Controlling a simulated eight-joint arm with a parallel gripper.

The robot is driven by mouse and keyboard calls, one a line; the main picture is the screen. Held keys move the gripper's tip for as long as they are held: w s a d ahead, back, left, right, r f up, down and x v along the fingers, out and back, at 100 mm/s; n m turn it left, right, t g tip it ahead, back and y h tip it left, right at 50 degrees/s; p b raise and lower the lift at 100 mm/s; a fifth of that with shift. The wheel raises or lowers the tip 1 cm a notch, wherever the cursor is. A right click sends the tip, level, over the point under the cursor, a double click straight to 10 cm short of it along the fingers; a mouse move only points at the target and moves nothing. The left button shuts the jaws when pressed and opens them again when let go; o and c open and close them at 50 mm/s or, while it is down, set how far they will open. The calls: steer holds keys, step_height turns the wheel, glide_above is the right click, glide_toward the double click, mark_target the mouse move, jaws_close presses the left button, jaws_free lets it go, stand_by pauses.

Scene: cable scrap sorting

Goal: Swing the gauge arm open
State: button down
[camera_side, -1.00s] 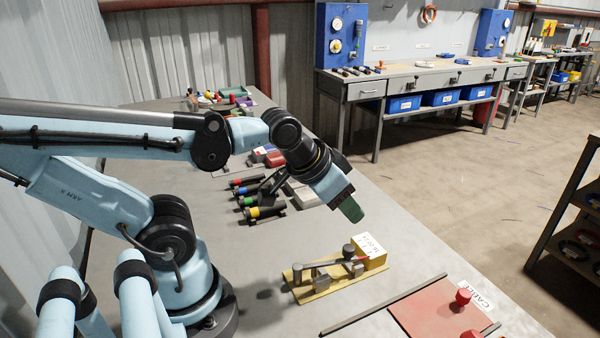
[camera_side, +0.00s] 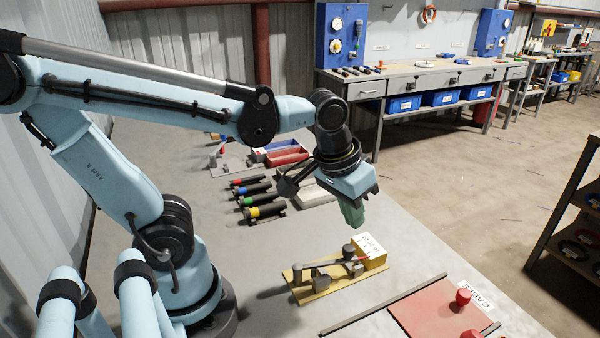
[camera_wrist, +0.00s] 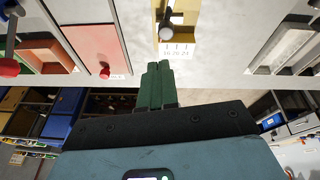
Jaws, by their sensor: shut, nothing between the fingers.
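The gauge sits on a yellow base (camera_side: 330,284) on the bench in the side view. Its thin dark arm (camera_side: 325,264) lies along the base, with a dark round knob (camera_side: 349,250) and a red tip near a yellow block (camera_side: 372,256) with a white number label. In the wrist view the gauge's knob (camera_wrist: 172,18) and number label (camera_wrist: 177,49) show at the top, partly cut off. My gripper (camera_side: 354,220) has green fingers, shut and empty, pointing down above the gauge, apart from it. The green fingers (camera_wrist: 157,72) also show together in the wrist view.
A red plate (camera_side: 432,312) with red knobs and a dark rail (camera_side: 385,304) lie right of the gauge. Several dark cylinders with coloured bands (camera_side: 258,198) and a red tray (camera_side: 287,157) lie behind, on the left. Bare bench lies in front of the gauge.

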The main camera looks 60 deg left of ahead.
steer(key=shift+d+f+n+g, duration=0.4)
steer(key=shift+f+g, duration=0.2)
steer(key=shift+f, duration=0.7)
steer(key=shift+d+f+n+g, duration=0.25)
steer(key=shift+d+f+g, duration=0.35)
steer(key=shift+f, duration=0.75)
steer(key=shift+d+f+n+g, duration=0.4)
steer(key=shift+f+g, duration=0.2)
steer(key=shift+f, duration=0.7)
steer(key=shift+w+a, duration=0.25)
steer(key=shift+a, duration=1.05)
steer(key=shift+w+a, duration=0.2)
steer(key=shift+a, duration=1.1)
steer(key=shift+s+a, duration=0.1)
steer(key=shift+a, duration=1)
steer(key=shift+s+a, duration=0.35)
steer(key=shift+a, duration=0.55)
steer(key=shift+s+a, duration=0.3)
steer(key=shift+a, duration=0.55)
steer(key=shift+s+a, duration=0.6)
